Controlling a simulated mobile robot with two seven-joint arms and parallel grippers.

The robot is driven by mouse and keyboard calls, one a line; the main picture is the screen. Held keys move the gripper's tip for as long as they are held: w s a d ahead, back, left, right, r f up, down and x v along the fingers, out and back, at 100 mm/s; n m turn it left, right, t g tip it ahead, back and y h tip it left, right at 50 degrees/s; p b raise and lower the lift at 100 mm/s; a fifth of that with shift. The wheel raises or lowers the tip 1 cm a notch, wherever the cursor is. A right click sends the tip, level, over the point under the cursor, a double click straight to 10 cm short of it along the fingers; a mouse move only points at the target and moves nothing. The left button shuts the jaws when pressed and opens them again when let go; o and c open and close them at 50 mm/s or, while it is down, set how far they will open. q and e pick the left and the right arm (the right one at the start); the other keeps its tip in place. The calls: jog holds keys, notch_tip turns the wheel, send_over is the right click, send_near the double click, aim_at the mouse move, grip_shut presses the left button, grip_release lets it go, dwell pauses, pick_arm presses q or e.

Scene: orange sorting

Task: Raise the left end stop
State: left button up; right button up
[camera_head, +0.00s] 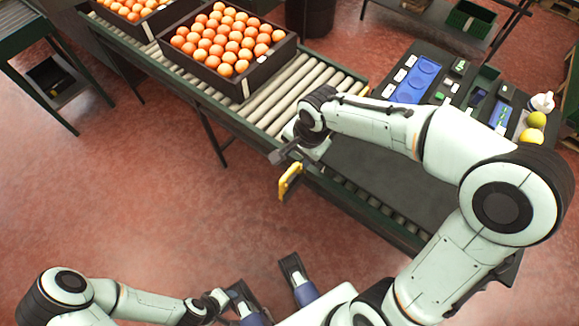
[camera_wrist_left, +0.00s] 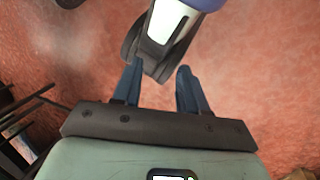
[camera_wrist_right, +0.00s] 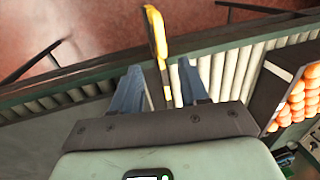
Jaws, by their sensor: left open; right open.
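The end stop (camera_head: 290,181) is a yellow lever-like piece at the near side edge of the roller conveyor (camera_head: 255,115). My right gripper (camera_head: 282,155) is just above it in the head view. In the right wrist view the yellow end stop (camera_wrist_right: 157,35) stands ahead of the right gripper (camera_wrist_right: 160,80), and its thin lower part runs down between the open fingers. I cannot tell whether any finger touches it. My left gripper (camera_wrist_left: 157,82) is open and empty over the red floor, near my own base, far from the conveyor.
A dark crate of oranges (camera_head: 242,85) sits on the rollers, with a second crate (camera_head: 147,25) behind it. A panel with a blue tray (camera_head: 417,80) and loose fruit (camera_head: 532,135) lie at the right.

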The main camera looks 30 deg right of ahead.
aim_at(290, 171)
jog(key=f+b, duration=0.1)
jog(key=f, duration=0.2)
jog(key=w+f, duration=0.1)
jog(key=f, duration=0.3)
jog(key=w+f+b, duration=0.1)
jog(key=f, duration=0.2)
jog(key=shift+a+f+b, duration=0.35)
jog(key=shift+a+f, duration=0.05)
pick_arm(q)
jog(key=w+a+f+t, duration=0.1)
jog(key=w+a+f, duration=0.1)
jog(key=w+f, duration=0.1)
jog(key=shift+w+a+f+t+y, duration=0.15)
jog(key=shift+w+f+t+y, duration=0.2)
jog(key=shift+w, duration=0.55)
pick_arm(e)
grip_shut()
